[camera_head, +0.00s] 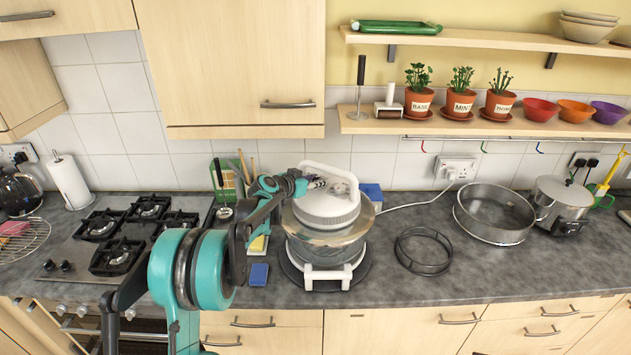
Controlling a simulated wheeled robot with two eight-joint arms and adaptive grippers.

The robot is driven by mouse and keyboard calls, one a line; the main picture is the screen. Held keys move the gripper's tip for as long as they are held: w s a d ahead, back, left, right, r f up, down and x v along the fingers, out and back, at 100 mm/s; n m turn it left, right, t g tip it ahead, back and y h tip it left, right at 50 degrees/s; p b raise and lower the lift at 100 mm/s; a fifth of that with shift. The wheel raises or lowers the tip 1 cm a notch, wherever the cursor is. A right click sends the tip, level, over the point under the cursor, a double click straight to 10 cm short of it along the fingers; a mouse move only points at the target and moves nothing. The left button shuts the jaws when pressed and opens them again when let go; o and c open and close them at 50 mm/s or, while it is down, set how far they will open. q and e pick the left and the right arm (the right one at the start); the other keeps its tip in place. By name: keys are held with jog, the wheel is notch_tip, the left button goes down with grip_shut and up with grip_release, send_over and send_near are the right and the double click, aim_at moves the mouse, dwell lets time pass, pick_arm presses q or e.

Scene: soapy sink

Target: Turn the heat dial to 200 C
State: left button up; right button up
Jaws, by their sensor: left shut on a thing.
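A white-lidded countertop oven (327,208) with a clear glass bowl stands on the grey worktop in the middle of the head view. A white handle (328,168) arches over the top of its lid. My left gripper (317,183) reaches in from the left to the top of the lid, beneath the handle. It is shut on a small part there, which looks like the heat dial; the fingers hide most of it. The dial's marks and pointer are too small to read. My right gripper is not in view.
A gas hob (126,235) lies left of the oven. A black wire rack (423,250), a steel ring (494,213) and a slow cooker (562,205) stand to the right. A white cable (420,203) runs to the wall socket. A shelf of potted herbs (461,103) hangs behind.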

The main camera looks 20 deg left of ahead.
pick_arm(q)
jog(key=shift+f, duration=0.1)
jog(key=o, duration=0.9)
